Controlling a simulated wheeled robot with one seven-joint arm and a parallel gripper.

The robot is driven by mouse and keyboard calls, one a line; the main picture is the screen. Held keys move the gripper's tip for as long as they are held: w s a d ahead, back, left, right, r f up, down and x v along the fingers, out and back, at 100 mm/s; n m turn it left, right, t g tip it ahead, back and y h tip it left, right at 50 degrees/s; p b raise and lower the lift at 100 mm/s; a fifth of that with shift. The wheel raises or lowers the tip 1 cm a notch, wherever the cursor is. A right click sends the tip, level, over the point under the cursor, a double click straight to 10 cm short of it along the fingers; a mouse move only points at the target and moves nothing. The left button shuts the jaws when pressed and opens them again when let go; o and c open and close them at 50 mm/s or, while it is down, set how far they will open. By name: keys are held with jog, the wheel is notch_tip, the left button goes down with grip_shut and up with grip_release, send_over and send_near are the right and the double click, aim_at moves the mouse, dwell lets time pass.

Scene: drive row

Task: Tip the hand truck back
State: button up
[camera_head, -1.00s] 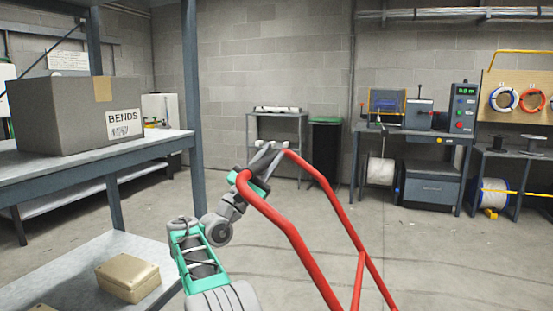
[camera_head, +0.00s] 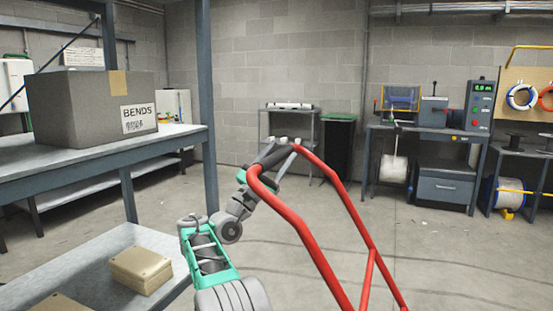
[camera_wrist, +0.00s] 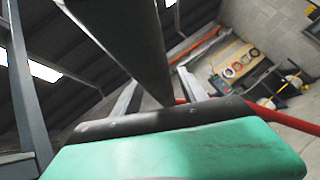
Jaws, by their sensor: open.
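The red hand truck (camera_head: 312,250) stands in the middle of the head view, its two red side tubes running up to a dark handle grip (camera_head: 270,159). The wheels and toe plate are out of view. My gripper (camera_head: 283,147) is at this grip, its jaws open, with pale fingertips showing just beyond the grip. In the wrist view, the dark grip (camera_wrist: 135,45) passes close in front of the green palm, in line with the gap between the two pale fingers (camera_wrist: 160,93). I cannot tell whether the fingers touch it.
A grey box marked BENDS (camera_head: 95,105) sits on a bench (camera_head: 60,172) at left. A low table (camera_head: 75,268) with tan boxes (camera_head: 140,268) stands at lower left. A dark bin (camera_head: 338,150) and workbench (camera_head: 440,185) are behind. Floor right of the truck is clear.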

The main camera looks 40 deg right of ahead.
jog(key=b+v, duration=0.5)
jog(key=v, duration=0.3)
jog(key=shift+b, duration=0.35)
jog(key=shift+r, duration=0.1)
